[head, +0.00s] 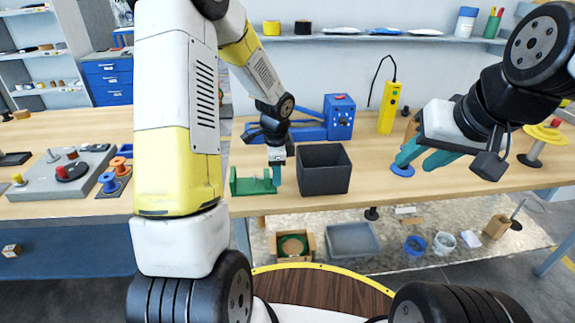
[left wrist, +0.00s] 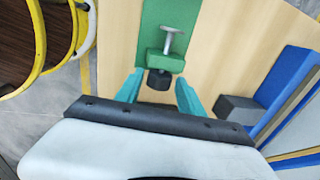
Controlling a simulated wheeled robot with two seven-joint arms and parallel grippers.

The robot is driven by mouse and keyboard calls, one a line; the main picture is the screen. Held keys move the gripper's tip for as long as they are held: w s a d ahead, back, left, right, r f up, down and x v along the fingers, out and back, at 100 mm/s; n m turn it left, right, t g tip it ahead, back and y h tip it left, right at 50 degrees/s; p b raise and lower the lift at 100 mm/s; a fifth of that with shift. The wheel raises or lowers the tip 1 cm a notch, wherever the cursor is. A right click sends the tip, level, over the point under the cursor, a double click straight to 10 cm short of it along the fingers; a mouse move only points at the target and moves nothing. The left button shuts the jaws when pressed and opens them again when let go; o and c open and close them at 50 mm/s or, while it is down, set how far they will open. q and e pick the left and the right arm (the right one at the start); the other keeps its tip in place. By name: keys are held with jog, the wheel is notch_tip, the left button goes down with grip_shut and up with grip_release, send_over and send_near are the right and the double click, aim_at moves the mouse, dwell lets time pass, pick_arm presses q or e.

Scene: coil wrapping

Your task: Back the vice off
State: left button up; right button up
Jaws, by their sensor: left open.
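The green vice (head: 250,186) stands near the front edge of the wooden table in the head view. In the left wrist view its green body (left wrist: 166,62) carries a metal T-shaped piece (left wrist: 172,38) and a black knob (left wrist: 159,80) at the near end. My left gripper (left wrist: 160,95) is open, with one teal finger on each side of the black knob; I cannot tell whether either touches it. In the head view my left gripper (head: 276,172) is at the vice's right end.
A dark grey bin (head: 324,170) stands just right of the vice. Behind are a blue machine (head: 339,117) and a yellow hand control (head: 389,108). A blue disc (head: 402,171) lies below my right gripper. A grey board (head: 62,172) with parts lies at the left.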

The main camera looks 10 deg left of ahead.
pick_arm(q)
jog(key=shift+w+g+h, duration=0.25)
jog(key=shift+g+h, duration=0.15)
jog(key=shift+g, duration=0.7)
jog(key=shift+w+a+f+g, duration=0.1)
jog(key=shift+w+f+g, duration=0.15)
jog(key=shift+g, duration=0.65)
jog(key=shift+w+r+g+h, duration=0.15)
jog(key=shift+g+h, duration=0.35)
jog(key=shift+g, duration=0.3)
jog(key=c, duration=0.8)
jog(key=shift+s+r+t+y, duration=0.15)
jog(key=shift+s+t+y, duration=0.25)
jog(key=shift+t, duration=1.4)
